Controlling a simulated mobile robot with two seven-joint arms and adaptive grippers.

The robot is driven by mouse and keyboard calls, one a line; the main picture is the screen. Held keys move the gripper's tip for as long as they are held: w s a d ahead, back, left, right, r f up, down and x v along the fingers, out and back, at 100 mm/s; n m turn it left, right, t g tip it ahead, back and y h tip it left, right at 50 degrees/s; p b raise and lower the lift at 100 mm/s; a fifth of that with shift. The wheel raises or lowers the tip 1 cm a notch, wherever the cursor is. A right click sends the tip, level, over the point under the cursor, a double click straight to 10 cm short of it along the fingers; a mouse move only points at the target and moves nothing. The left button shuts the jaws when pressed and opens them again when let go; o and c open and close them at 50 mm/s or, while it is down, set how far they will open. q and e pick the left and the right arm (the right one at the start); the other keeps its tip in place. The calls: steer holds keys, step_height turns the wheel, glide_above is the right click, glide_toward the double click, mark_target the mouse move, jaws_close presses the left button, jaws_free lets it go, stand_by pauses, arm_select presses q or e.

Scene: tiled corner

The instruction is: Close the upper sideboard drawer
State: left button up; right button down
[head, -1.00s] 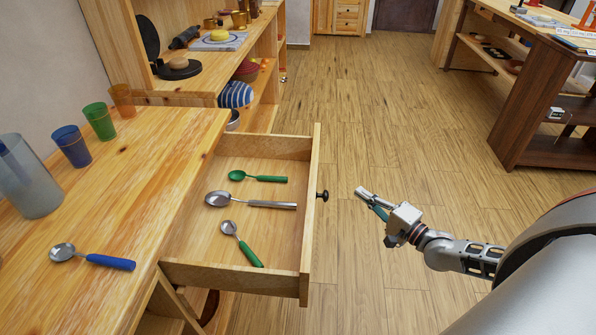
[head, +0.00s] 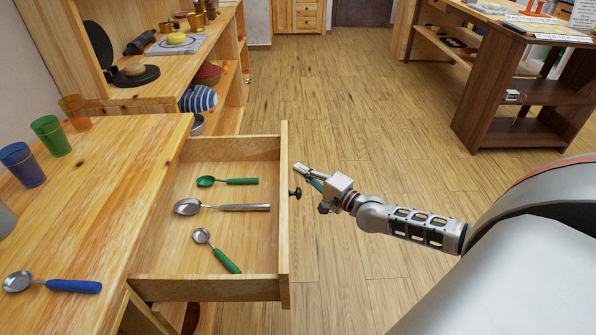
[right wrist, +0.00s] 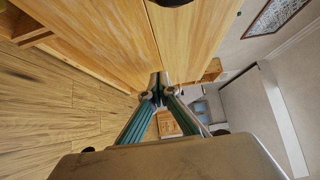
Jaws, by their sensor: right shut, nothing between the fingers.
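The upper sideboard drawer (head: 286,215) is pulled out from the wooden sideboard (head: 95,190). A green spoon (head: 228,182), a large metal spoon (head: 222,206) and a green-handled spoon (head: 216,250) lie in it. A dark round knob (head: 296,193) is on its front panel. My right gripper (head: 298,168) is shut and empty, in front of the drawer panel and just beyond the knob. In the right wrist view the shut fingertips (right wrist: 157,90) are close to a wooden panel (right wrist: 110,40); I cannot tell if they touch. My left gripper is not in view.
On the sideboard top are a blue cup (head: 22,165), a green cup (head: 51,136), an orange cup (head: 75,112) and a blue-handled spoon (head: 52,284). A dark wooden shelf (head: 525,100) stands at right. The floor (head: 370,130) between is clear.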

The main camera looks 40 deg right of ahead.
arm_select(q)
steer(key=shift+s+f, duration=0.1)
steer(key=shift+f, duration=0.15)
arm_select(e)
steer(key=shift+w+a, duration=0.3)
steer(key=shift+a, duration=0.1)
